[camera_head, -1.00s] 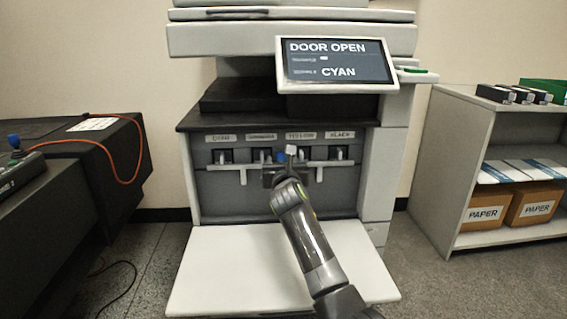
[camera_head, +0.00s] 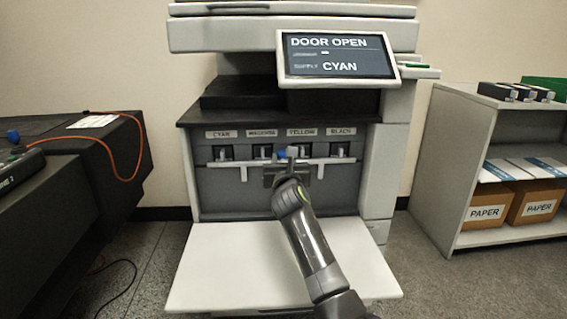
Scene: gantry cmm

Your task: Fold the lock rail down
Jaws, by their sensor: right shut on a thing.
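The lock rail (camera_head: 228,163) is a pale horizontal bar across the front of the toner bay in the open printer (camera_head: 207,180). Two short tabs hang down from it. It lies at the height of the lower parts of the cartridge fronts. My right gripper (camera_head: 287,158) is at the rail's middle, right of centre, and is shut on it. A small blue part shows beside the fingertips. The gripper and wrist hide the rail's middle, so the exact grip is hard to see. My left gripper is not in view.
The cartridge slots are labelled cyan, magenta, yellow and black. The screen (camera_head: 337,57) reads "DOOR OPEN" and "CYAN". The white front door (camera_head: 225,265) lies folded down under my arm. A shelf (camera_head: 462,170) with paper boxes stands right; a dark unit (camera_head: 90,165) with an orange cable stands left.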

